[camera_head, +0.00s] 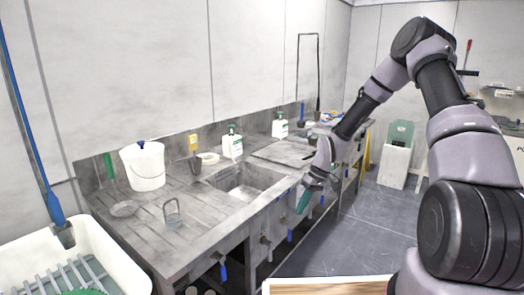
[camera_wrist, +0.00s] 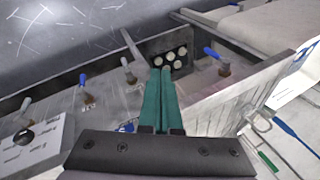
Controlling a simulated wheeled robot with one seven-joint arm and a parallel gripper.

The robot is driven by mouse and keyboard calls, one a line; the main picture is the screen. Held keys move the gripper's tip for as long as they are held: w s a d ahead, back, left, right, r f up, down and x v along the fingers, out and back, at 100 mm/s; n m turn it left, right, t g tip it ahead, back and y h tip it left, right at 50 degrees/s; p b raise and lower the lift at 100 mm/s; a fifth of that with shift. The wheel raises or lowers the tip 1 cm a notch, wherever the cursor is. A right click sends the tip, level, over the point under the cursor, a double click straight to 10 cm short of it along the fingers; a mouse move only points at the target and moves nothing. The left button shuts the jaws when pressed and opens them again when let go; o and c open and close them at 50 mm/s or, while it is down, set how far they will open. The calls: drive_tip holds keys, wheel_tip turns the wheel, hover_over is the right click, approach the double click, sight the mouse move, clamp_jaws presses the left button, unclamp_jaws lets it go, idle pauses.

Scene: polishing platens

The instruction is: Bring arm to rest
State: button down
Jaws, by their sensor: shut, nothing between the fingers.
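My arm reaches from the right side of the head view over the front edge of the grey workbench (camera_head: 180,215). My gripper (camera_head: 303,203) hangs in front of the bench with its green fingers pointing down, below the level of the sink. In the wrist view my gripper (camera_wrist: 161,72) shows its two green fingers side by side, closed together with nothing between them. Beyond the fingertips is a dark panel with several round pale ends (camera_wrist: 175,58). I cannot tell whether the fingertips touch anything.
Blue-handled valves (camera_head: 222,268) line the bench front. A white bucket (camera_head: 145,167), white bottles (camera_head: 232,144) and a sink (camera_head: 240,182) are on the bench. A white basin (camera_head: 30,262) stands at the left. A pale box (camera_head: 395,165) stands at the back. The grey floor (camera_head: 365,232) is clear.

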drive_tip(key=s+d+r+m+t+h, duration=0.2)
drive_tip(key=s+d+r, duration=0.15)
drive_tip(key=r, duration=0.95)
drive_tip(key=s+d+r+m+t+h, duration=0.1)
drive_tip(key=s+d+r+m+t, duration=0.3)
drive_tip(key=r, duration=0.8)
drive_tip(key=s+d+r+m+t, duration=0.1)
drive_tip(key=s+r+m, duration=0.1)
drive_tip(key=s+r, duration=0.6)
drive_tip(key=s+d+r+m+t, duration=0.1)
drive_tip(key=s+d+r+m, duration=0.1)
drive_tip(key=s+r, duration=0.6)
drive_tip(key=shift+d+r+m+t, duration=0.3)
drive_tip(key=shift+r+m, duration=0.1)
drive_tip(key=shift+m, duration=0.1)
